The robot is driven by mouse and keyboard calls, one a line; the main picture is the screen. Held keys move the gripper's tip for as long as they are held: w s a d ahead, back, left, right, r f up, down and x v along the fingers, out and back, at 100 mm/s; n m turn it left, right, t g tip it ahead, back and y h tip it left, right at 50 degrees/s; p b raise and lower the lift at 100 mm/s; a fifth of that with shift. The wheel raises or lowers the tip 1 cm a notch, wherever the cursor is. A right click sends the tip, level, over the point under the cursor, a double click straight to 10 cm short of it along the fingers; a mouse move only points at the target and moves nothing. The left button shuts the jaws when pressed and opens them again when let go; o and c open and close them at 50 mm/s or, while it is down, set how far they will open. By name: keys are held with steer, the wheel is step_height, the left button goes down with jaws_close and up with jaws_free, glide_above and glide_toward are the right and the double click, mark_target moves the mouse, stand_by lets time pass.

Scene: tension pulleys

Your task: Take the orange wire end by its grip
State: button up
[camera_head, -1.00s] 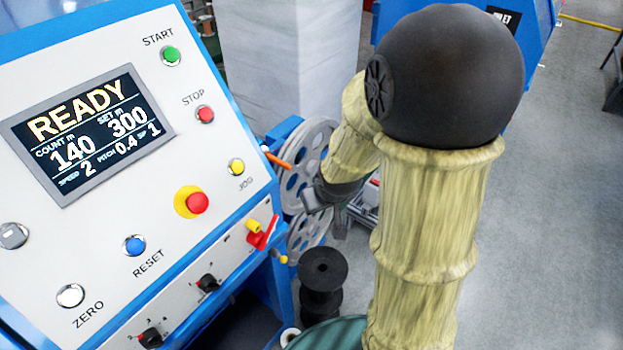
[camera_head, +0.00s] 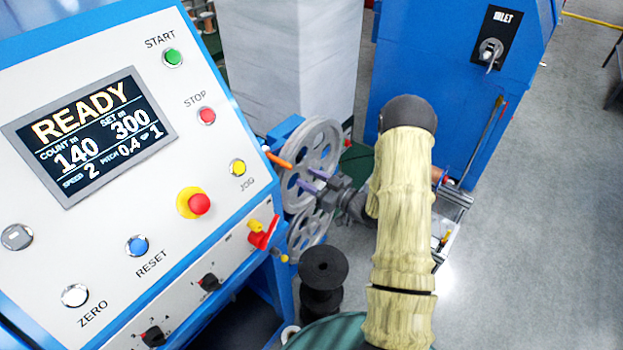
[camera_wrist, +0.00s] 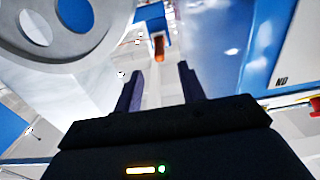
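The orange grip of the wire end (camera_head: 279,160) sticks out beside the upper grey pulley wheel, close to the panel's right edge. In the wrist view the orange grip (camera_wrist: 158,47) shows ahead, small, in line with the gap between my fingers. My gripper (camera_head: 311,180) is in front of the pulleys, to the right of and below the grip, with its fingers pointing left. In the wrist view my gripper (camera_wrist: 160,78) is open, its two fingers apart with nothing between them. The wire itself cannot be made out.
The upper pulley wheel (camera_head: 325,143) is close by my fingers; a large wheel (camera_wrist: 65,25) fills the wrist view's upper left. A lower pulley (camera_head: 308,232) and a black spool (camera_head: 323,268) are below. The control panel (camera_head: 130,75) reads READY. A blue cabinet (camera_head: 425,75) stands behind.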

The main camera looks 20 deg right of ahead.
mark_target(292, 169)
steer(key=shift+s, duration=0.15)
steer(key=shift+d, duration=0.15)
steer(key=shift+x, duration=2.25)
steer(key=shift+b+x, duration=0.5)
steer(key=shift+x, duration=1.85)
jaws_close()
